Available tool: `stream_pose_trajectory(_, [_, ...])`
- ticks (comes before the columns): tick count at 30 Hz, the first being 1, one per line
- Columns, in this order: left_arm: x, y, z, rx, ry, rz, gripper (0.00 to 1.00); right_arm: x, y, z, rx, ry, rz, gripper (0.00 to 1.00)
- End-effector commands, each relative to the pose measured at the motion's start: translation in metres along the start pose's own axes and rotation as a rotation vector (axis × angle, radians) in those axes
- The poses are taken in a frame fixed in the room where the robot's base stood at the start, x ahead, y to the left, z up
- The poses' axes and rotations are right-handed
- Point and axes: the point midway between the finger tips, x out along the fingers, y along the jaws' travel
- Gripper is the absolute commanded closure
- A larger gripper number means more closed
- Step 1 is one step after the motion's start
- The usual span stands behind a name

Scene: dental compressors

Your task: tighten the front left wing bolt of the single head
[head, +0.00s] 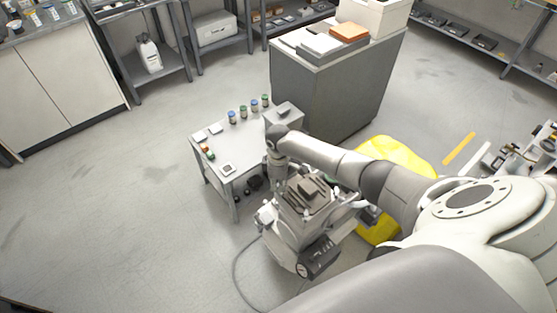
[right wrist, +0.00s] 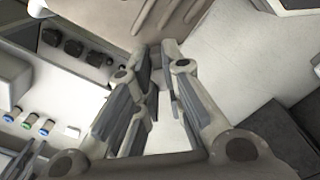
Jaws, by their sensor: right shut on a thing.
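The compressor (head: 290,226), a pale machine with a dark ribbed head (head: 311,190) on top, stands on the floor below the middle of the head view. My right arm reaches over it from the right. My right gripper (head: 277,187) points down at the left side of the head. It is shut on a small part there, which looks to be a wing bolt, but the fingers hide it. The right wrist view shows the gripper's two fingers (right wrist: 160,75) close up, with no bolt clearly visible between them. My left gripper is not in view.
A small grey table (head: 221,150) with several small jars stands just behind and left of the compressor. A grey cabinet (head: 335,95) stands behind. A yellow object (head: 397,155) is to the right, partly behind my arm. A hose (head: 236,266) lies on the floor; the left floor is clear.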

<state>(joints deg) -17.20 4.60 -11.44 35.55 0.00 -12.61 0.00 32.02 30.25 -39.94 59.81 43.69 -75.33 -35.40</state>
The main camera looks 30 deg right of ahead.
Motion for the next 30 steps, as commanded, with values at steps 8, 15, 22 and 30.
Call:
stream_pose_trajectory(8, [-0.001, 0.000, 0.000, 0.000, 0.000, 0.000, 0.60, -0.001, 0.002, 0.000, 0.008, 0.000, 0.003, 1.00])
stream_pose_trajectory(15, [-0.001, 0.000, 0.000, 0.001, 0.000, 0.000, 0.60, -0.001, 0.002, 0.000, 0.007, 0.000, 0.004, 0.81])
stream_pose_trajectory(22, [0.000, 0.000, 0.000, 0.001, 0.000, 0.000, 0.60, -0.001, 0.001, 0.000, 0.006, 0.000, 0.002, 0.81])
stream_pose_trajectory(30, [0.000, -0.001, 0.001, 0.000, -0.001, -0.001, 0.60, -0.017, 0.001, -0.001, 0.004, 0.002, 0.002, 0.81])
